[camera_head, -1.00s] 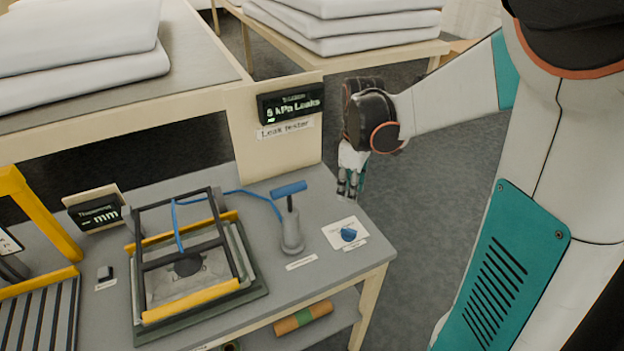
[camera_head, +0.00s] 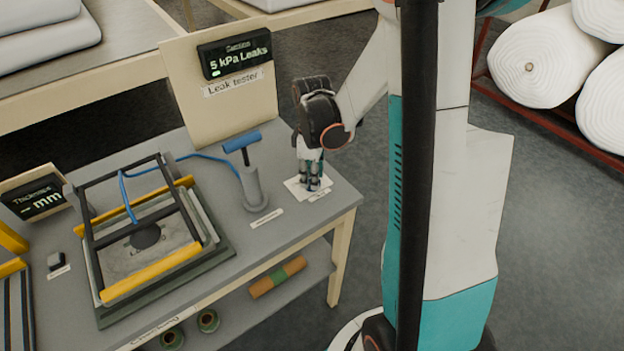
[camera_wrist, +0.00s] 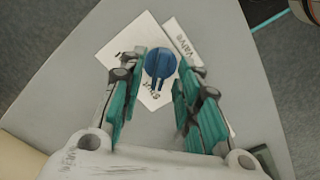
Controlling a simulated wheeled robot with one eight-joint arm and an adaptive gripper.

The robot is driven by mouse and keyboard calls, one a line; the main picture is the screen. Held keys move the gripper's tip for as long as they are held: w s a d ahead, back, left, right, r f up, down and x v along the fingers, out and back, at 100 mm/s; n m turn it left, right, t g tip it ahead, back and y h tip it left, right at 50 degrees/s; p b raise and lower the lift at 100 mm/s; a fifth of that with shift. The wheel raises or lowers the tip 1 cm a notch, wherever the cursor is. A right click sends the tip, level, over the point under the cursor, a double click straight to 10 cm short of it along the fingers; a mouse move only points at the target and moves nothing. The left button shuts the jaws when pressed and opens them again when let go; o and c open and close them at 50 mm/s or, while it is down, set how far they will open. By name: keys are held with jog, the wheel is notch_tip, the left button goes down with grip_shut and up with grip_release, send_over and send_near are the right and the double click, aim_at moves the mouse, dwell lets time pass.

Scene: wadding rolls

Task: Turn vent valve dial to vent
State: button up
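The vent valve dial is a round blue knob (camera_wrist: 160,64) on a white card (camera_wrist: 117,50) in the wrist view. Its narrow end points down in the picture, toward the word "Shut". A strip reading "Valve" (camera_wrist: 185,45) lies beside it. My gripper (camera_wrist: 161,68) is open, with one teal finger on each side of the dial and narrow gaps visible; I cannot tell whether either touches it. In the head view my gripper (camera_head: 314,186) points down over the card (camera_head: 298,190) and largely hides the dial.
A grey pump with a blue handle (camera_head: 241,142) stands left of the card. A black-framed press with yellow bars (camera_head: 150,275) sits further left. The leak tester display (camera_head: 235,54) reads "5 kPa Leaks". The bench's right edge is close to the card.

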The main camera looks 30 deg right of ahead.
jog(key=shift+f, duration=0.35)
jog(key=shift+c, duration=0.2)
grip_shut()
